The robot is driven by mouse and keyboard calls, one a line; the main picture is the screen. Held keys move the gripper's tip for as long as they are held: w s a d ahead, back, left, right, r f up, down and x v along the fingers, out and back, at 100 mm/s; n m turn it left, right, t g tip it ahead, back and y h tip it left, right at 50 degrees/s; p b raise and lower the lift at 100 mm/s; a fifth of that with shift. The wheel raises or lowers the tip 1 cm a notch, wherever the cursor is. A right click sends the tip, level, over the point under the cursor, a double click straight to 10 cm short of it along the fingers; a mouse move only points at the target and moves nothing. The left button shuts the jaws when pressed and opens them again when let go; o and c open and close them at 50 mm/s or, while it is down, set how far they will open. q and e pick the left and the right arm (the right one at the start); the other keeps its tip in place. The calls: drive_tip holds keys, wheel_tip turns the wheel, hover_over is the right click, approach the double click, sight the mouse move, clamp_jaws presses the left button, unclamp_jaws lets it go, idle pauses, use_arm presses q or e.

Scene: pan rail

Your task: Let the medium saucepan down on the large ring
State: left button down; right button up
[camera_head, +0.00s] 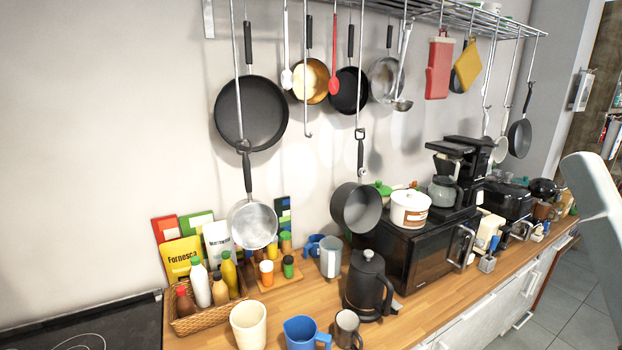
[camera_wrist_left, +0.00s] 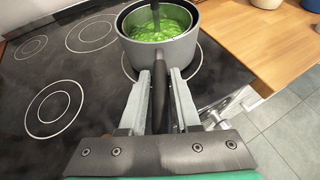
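The medium saucepan (camera_wrist_left: 157,52) is grey with bubbling green contents and shows in the left wrist view. A dark utensil handle (camera_wrist_left: 155,12) rises from the contents. My left gripper (camera_wrist_left: 160,75) has its fingers on either side of the saucepan's dark handle and appears shut on it. The saucepan is upright over a ring (camera_wrist_left: 203,62) whose arc shows around its base. I cannot tell whether its base touches the glass. My right gripper is not in view.
The black hob (camera_wrist_left: 85,70) has other rings to the left, all bare. Wooden worktop (camera_wrist_left: 262,38) lies right of it. In the head view, pans, including a large black frying pan (camera_head: 250,113), hang from the rail. A basket of bottles (camera_head: 205,315) stands beside the hob.

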use_arm(q)
drive_tip(key=c, duration=0.9)
unclamp_jaws()
drive_tip(key=shift+w+a+r, duration=0.1)
drive_tip(key=shift+r, duration=0.15)
drive_tip(key=shift+c, duration=0.2)
drive_tip(key=shift+f, duration=0.1)
drive_tip(key=shift+s+p, duration=0.45)
drive_tip(key=shift+p, duration=0.05)
drive_tip(key=shift+p+v, duration=1.3)
drive_tip(key=shift+v, duration=0.05)
